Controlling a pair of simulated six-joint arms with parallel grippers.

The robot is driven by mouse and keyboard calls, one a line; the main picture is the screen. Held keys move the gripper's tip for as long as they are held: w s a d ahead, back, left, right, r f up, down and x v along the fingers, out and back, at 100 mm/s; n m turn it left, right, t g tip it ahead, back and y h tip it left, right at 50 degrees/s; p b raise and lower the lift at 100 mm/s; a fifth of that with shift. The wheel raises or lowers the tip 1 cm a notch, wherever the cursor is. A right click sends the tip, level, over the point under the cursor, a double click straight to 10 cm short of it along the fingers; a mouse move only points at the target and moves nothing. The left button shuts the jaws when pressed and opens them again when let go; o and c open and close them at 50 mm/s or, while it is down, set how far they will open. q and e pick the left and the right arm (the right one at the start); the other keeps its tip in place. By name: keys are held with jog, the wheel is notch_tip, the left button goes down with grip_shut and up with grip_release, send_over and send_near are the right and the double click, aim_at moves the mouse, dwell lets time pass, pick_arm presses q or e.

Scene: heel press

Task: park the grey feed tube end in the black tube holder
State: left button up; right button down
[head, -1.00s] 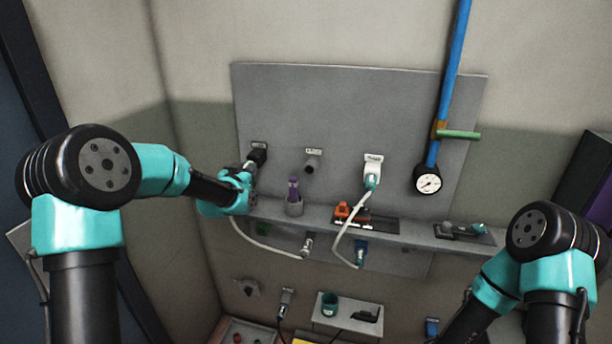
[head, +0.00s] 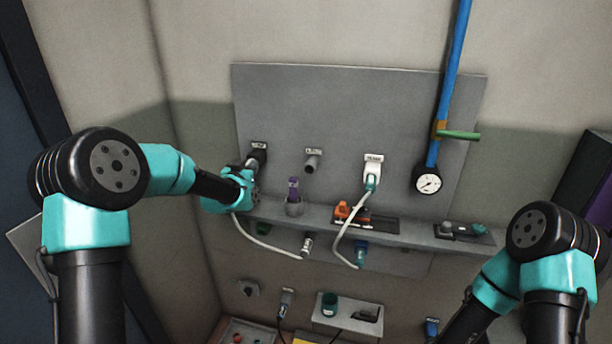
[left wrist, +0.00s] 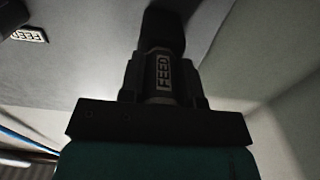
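The grey feed tube end (head: 252,163) is in my left gripper (head: 250,180), at the left of the grey wall panel. Its FEED label (left wrist: 164,72) faces the left wrist camera between the fingers. The black tube holder (head: 259,153) sticks out from the panel just above and beyond it. In the left wrist view, the dark holder (left wrist: 164,28) lines up with the tube end and seems to meet it; the depth of any insertion is hidden. A pale hose (head: 262,245) hangs from the tube end. My right gripper is out of view.
A grey port (head: 312,162) and a white port (head: 373,170) with another hose stand to the right. A ledge (head: 330,222) below carries a purple-topped item (head: 294,190) and an orange item (head: 345,211). A gauge (head: 428,183) hangs on a blue pipe.

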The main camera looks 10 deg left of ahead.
pick_arm(q)
jog(key=o, duration=0.5)
jog(key=s+a, duration=0.2)
jog(key=s, duration=1.5)
jog(key=shift+s, duration=0.15)
jog(key=shift+a, duration=0.1)
